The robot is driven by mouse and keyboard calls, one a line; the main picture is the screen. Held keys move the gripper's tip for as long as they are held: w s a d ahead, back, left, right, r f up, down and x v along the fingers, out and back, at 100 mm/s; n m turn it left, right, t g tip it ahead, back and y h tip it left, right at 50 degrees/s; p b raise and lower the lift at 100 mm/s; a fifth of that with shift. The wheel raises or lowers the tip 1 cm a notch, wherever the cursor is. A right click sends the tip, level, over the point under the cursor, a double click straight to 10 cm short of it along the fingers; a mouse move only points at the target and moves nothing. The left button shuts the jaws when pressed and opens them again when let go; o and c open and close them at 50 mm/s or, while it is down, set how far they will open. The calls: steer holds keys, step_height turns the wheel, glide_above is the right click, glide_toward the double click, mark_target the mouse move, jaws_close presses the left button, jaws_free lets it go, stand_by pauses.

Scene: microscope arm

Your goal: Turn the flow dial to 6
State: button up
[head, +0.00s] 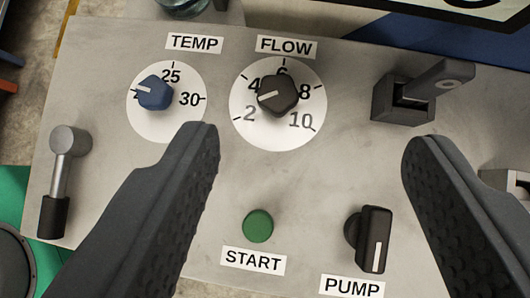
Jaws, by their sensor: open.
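The flow dial (278,93) is a black knob on a white round scale marked 2 to 10, under the FLOW label (286,46). Its white pointer line points left and slightly down, between the 2 and the 4. The 6 at the top is partly covered by the knob. My gripper (311,135) is open and empty. Its left fingertip shows at the lower left of the dial, and its right fingertip is well to the right of it. Neither finger is closed on the knob.
A blue TEMP knob (155,92) is left of the dial. A grey lever switch (405,98) stands to the right. Below are a green START button (258,225) and a black PUMP knob (374,240). A metal lever (62,180) is at the far left of the grey panel (95,80).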

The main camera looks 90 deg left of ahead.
steer(key=n+g+y+b, duration=0.1)
steer(key=n, duration=0.1)
glide_toward(279, 92)
steer(key=b+x, duration=0.2)
steer(key=x, duration=0.6)
steer(key=shift+w+a+f, duration=0.15)
steer(key=shift+f, duration=0.1)
steer(key=c, duration=1)
steer(key=shift+a, duration=0.1)
